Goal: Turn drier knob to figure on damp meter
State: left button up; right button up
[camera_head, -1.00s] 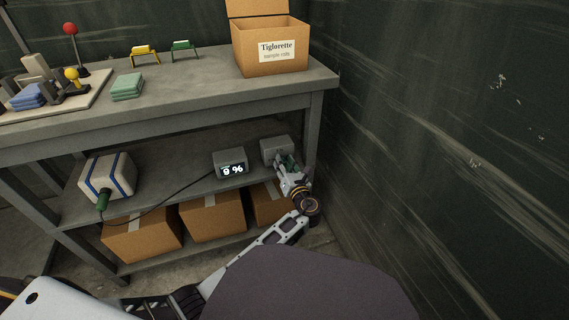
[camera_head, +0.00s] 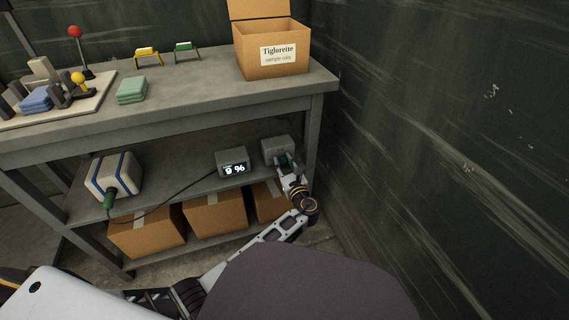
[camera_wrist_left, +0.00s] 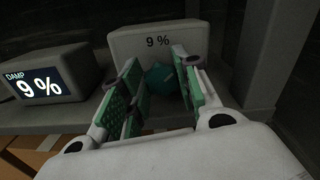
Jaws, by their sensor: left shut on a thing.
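The damp meter (camera_head: 232,161) is a small grey box on the lower shelf. Its lit screen reads 9 % in the left wrist view (camera_wrist_left: 38,85). To its right stands the grey drier box (camera_head: 276,147), marked "9 %" above its knob in the left wrist view (camera_wrist_left: 158,41). The teal drier knob (camera_wrist_left: 161,77) sits on the drier's front. My left gripper (camera_head: 285,160) reaches it from the front, and its green-padded fingers (camera_wrist_left: 158,84) are shut on the knob from both sides. The fingers hide the knob's sides. My right gripper is not in view.
A white, blue-striped device (camera_head: 114,175) with a cable stands at the left of the shelf (camera_head: 170,201). Cardboard boxes (camera_head: 216,213) sit below. A dark wall (camera_head: 430,150) closes the right side.

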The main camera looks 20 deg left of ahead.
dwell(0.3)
pick_arm(q)
jog(key=o, duration=1)
jog(key=shift+r, duration=5)
